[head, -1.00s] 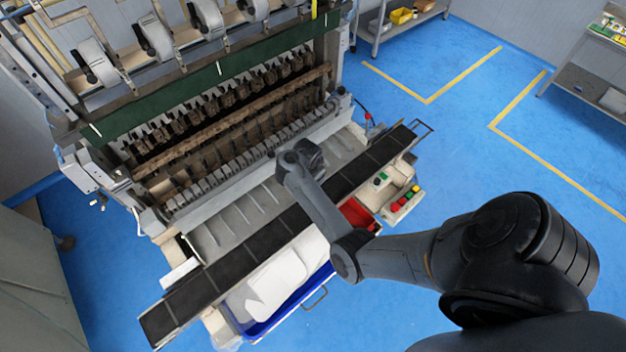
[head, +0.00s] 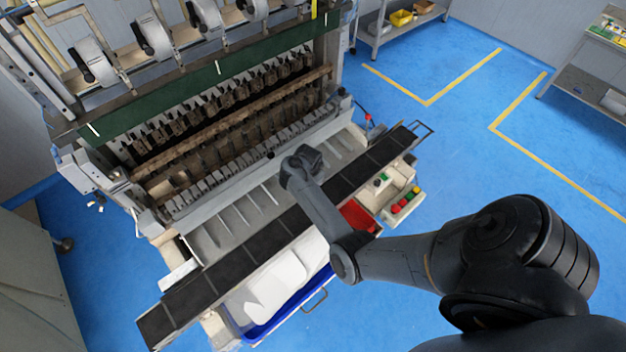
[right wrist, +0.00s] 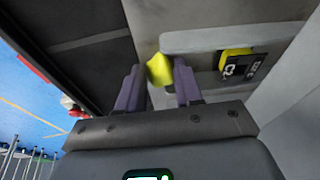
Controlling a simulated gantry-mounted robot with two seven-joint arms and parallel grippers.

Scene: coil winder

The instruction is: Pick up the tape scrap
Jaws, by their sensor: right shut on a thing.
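A small yellow scrap (right wrist: 160,70), which I take to be the tape scrap, is between the fingertips of my right gripper (right wrist: 160,88) in the right wrist view. The two fingers are shut on it, and it sticks out past their tips. In the head view my right arm comes in from the right, and its wrist (head: 303,165) is over the machine's front tray. The fingers and the scrap are hidden there. My left gripper is not in view.
The coil winder (head: 210,120) fills the left of the head view. A dark belt strip (head: 235,258) runs along its front. A red bin (head: 357,217), a blue bin (head: 262,326) and a button box (head: 404,200) stand by it. A yellow label marked C2 (right wrist: 235,60) is close beyond the fingers.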

